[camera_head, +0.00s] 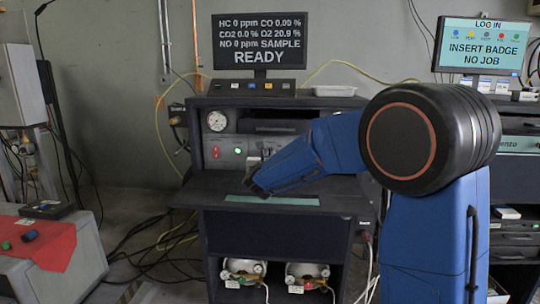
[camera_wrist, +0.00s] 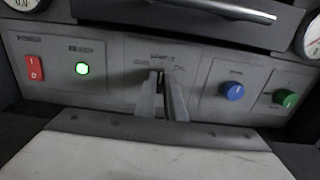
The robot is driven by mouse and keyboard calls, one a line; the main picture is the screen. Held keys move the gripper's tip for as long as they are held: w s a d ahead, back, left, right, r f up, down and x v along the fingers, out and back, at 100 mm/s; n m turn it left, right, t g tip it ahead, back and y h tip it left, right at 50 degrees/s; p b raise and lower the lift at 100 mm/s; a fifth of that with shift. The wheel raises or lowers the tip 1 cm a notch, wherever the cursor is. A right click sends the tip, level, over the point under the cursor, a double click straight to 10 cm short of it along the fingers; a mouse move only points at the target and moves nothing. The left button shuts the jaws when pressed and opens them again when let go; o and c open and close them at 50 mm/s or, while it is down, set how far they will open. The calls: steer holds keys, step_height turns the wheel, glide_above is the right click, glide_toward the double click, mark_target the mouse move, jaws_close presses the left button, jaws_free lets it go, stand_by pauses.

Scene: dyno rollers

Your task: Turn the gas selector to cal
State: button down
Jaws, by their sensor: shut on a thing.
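The gas selector (camera_wrist: 159,74) is a dark knob on the middle plate of the grey panel in the wrist view. Blurred labels stand above it and to its sides. My gripper (camera_wrist: 161,84) is shut on the selector, its two pale fingers on either side of it. The fingers hide most of the knob, so its exact angle is hard to tell. In the head view my gripper (camera_head: 264,156) reaches the front panel of the bench. The bench monitor (camera_head: 259,42) reads SAMPLE and READY, with O2 at 20.9 %.
Left of the selector are a red power switch (camera_wrist: 34,68) and a lit green lamp (camera_wrist: 82,69). Right of it are a blue knob (camera_wrist: 233,91) and a green knob (camera_wrist: 285,98). A drawer handle (camera_wrist: 222,10) is above. A second monitor (camera_head: 484,46) reads INSERT BADGE, NO JOB.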

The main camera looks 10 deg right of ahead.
steer(key=shift+m, duration=0.3)
steer(key=m, duration=0.4)
steer(key=shift+d+m, duration=0.1)
steer(key=shift+m, duration=0.2)
steer(key=m, duration=0.4)
steer(key=shift+s+d+f+m, duration=0.1)
steer(key=shift+f+m, duration=0.05)
steer(key=shift+m, duration=0.15)
steer(key=c, duration=1.8)
jaws_free()
steer(key=shift+c, duration=0.2)
